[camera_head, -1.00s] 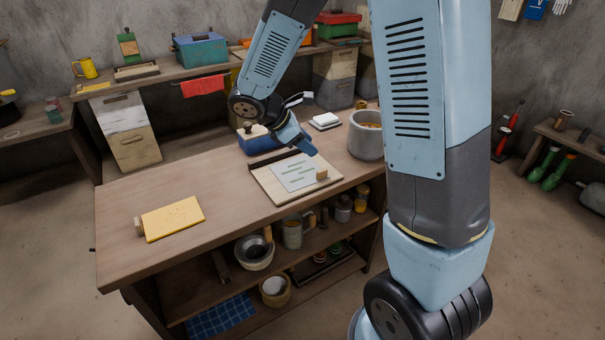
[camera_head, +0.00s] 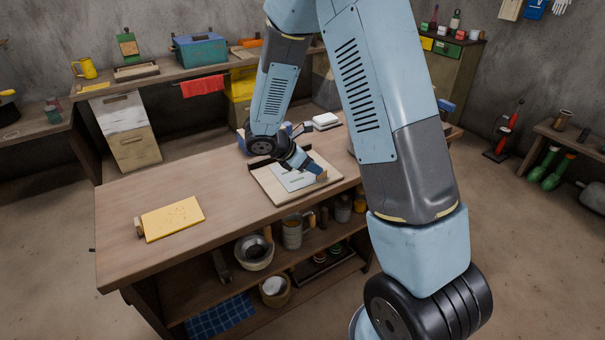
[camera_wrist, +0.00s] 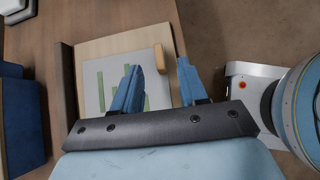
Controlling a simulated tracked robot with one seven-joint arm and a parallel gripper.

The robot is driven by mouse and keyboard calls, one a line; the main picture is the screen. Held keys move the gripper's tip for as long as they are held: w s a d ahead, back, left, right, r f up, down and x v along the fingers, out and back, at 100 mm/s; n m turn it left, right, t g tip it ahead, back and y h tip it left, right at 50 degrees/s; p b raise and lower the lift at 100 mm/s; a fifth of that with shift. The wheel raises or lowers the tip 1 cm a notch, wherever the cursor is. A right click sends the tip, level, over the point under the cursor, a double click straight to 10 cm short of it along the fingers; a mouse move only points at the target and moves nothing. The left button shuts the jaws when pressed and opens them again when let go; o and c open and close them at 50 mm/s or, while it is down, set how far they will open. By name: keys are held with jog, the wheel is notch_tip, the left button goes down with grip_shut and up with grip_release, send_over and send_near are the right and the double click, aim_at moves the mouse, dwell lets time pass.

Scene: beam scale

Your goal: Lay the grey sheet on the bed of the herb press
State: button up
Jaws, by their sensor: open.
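The grey sheet (camera_head: 285,181), with green strips on it, lies flat on a pale wooden board (camera_head: 282,200) with a dark bar along its back edge. The board looks like the bed of the herb press. The sheet also shows in the wrist view (camera_wrist: 93,92), partly hidden by a finger. A small wooden block (camera_wrist: 161,58) stands at the sheet's edge. My gripper (camera_head: 316,170) is low over the sheet's right end. In the wrist view its two blue fingers (camera_wrist: 159,66) are open, with the block in line with the gap; contact cannot be told.
A yellow board (camera_head: 173,219) with a wooden block at its left edge lies on the bench's left. A blue box (camera_head: 243,141) and white stacked pieces (camera_head: 325,121) stand behind the press. My arm mostly hides a grey pot. The bench's middle left (camera_head: 190,185) is clear.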

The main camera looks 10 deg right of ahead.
jog(key=shift+x, duration=2.8)
jog(key=shift+a+f, duration=0.1)
jog(key=shift+a, duration=0.1)
grip_shut()
